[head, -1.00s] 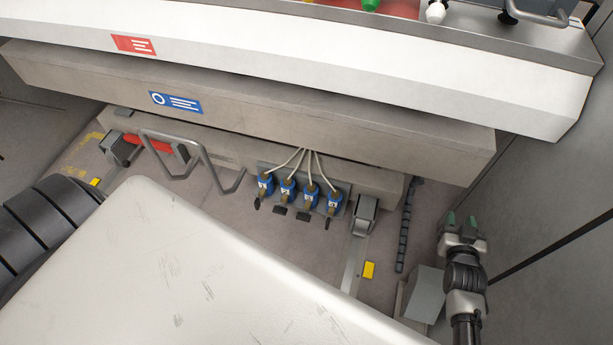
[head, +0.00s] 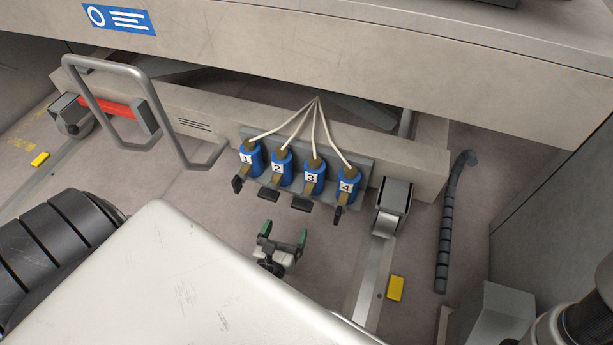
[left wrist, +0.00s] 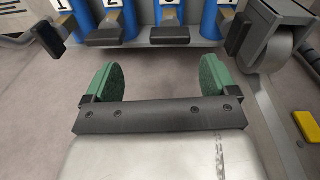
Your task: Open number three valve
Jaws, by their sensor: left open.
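Several blue valves stand in a row on a grey plate. The number three valve (head: 313,177) is third from the left, with a white cable into its top and a dark handle (head: 302,204) below it. In the left wrist view this handle (left wrist: 170,34) lies crosswise, ahead of the fingers. My left gripper (head: 284,234) is open and empty, with green fingertips, just below the handles of valves two and three and apart from them. Its fingers also show in the left wrist view (left wrist: 158,82). My right gripper is not visible.
Number two valve (head: 280,167) and number four valve (head: 347,185) flank it closely; number one valve (head: 250,158) is farther left. A bent metal rail (head: 160,110) stands left. A grey roller bracket (head: 392,207) stands right. A machine beam (head: 350,60) overhangs above.

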